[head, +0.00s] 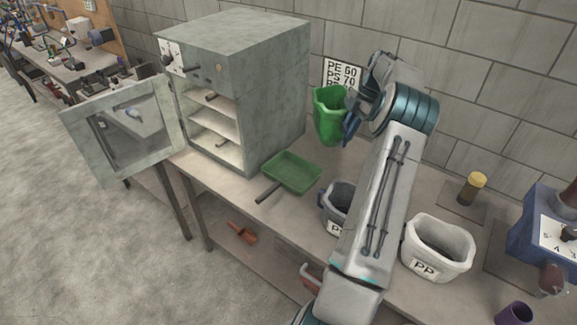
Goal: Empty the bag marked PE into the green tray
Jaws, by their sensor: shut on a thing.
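My gripper (351,124) is shut on a green bag (328,117) and holds it above the bench, open end up and roughly upright. No marking shows on the side of this bag that I see, and its inside is hidden. The green tray (291,171), with a dark handle, lies on the bench below and to the left of the bag. It looks empty. A grey bag (336,201) stands behind my arm, its label partly hidden so only a P reads. A white bag (437,246) marked PP stands to the right.
A grey oven (255,85) stands at the left with shelves showing and its door (125,125) swung open. A sign (342,72) on the wall lists PE 60 and PS 70. A yellow-topped jar (473,188), a blue dial device (549,232) and a purple cup (514,313) stand right.

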